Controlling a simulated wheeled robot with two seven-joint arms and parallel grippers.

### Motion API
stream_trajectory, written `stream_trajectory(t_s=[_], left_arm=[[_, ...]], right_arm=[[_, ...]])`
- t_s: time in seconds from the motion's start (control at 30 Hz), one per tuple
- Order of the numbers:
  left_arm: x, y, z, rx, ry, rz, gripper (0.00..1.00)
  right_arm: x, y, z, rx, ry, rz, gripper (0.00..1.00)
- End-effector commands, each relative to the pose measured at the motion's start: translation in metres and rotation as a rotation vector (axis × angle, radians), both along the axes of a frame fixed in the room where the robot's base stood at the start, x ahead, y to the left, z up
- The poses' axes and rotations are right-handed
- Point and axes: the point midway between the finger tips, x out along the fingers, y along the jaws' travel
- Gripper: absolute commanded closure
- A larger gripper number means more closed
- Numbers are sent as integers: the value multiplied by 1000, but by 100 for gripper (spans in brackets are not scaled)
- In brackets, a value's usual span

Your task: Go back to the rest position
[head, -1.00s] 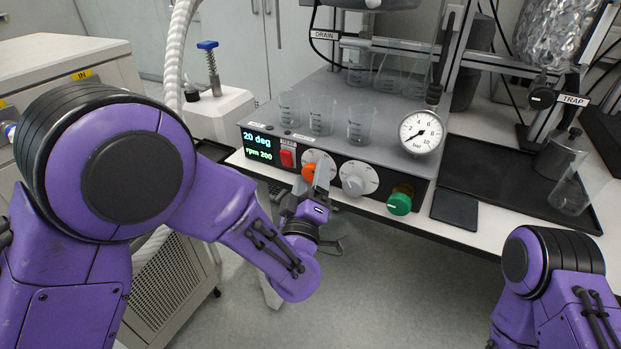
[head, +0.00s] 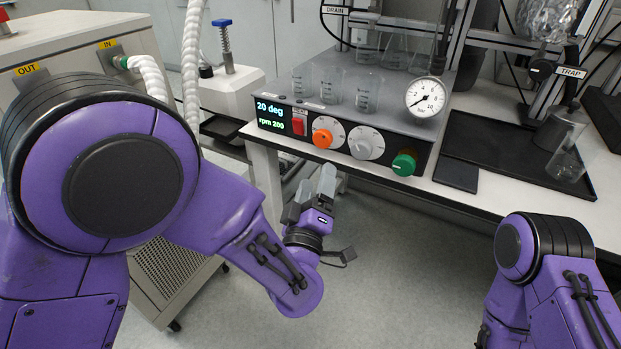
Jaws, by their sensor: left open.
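My left gripper (head: 317,187) is in the middle of the head view, in front of and below the control panel. It is open and I see nothing between its fingers. It is apart from the orange knob (head: 322,138) above it. My left arm, purple and black, comes in from the left and bends toward the middle. My right arm shows at the lower right; its gripper is out of view.
The reactor control panel (head: 284,123) shows "20 deg" and "rpm 200", with a grey knob (head: 364,146) and a green knob (head: 403,164). Glass beakers (head: 328,84) and a pressure gauge (head: 426,97) stand above. A black tray (head: 490,150) lies right. Floor below is clear.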

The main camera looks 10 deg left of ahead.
Motion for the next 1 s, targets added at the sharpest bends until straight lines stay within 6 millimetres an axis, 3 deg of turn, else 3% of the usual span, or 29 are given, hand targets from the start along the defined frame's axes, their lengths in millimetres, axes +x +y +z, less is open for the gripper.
stream_trajectory(t_s=[0.37,0.43,0.47,0.57,0.67,0.8,0.9,1.0], left_arm=[[0,5,-2,22,12,6,28],[0,1,-16,104,72,-20,28],[1,8,-27,166,120,-20,28],[-7,55,-90,330,377,10,28],[-41,105,-159,435,657,32,28],[-122,169,-236,520,1026,52,28],[-191,207,-269,551,1252,72,28],[-249,235,-286,561,1412,103,28]], right_arm=[[0,0,0,-1,-1,0,62],[0,0,0,-1,-1,0,62],[0,0,1,-1,-1,0,62],[0,0,16,-1,-1,0,62],[0,0,31,-1,-1,0,62],[0,0,51,0,-1,0,62],[0,0,64,-1,-1,0,62],[0,0,74,-1,-1,0,62]])
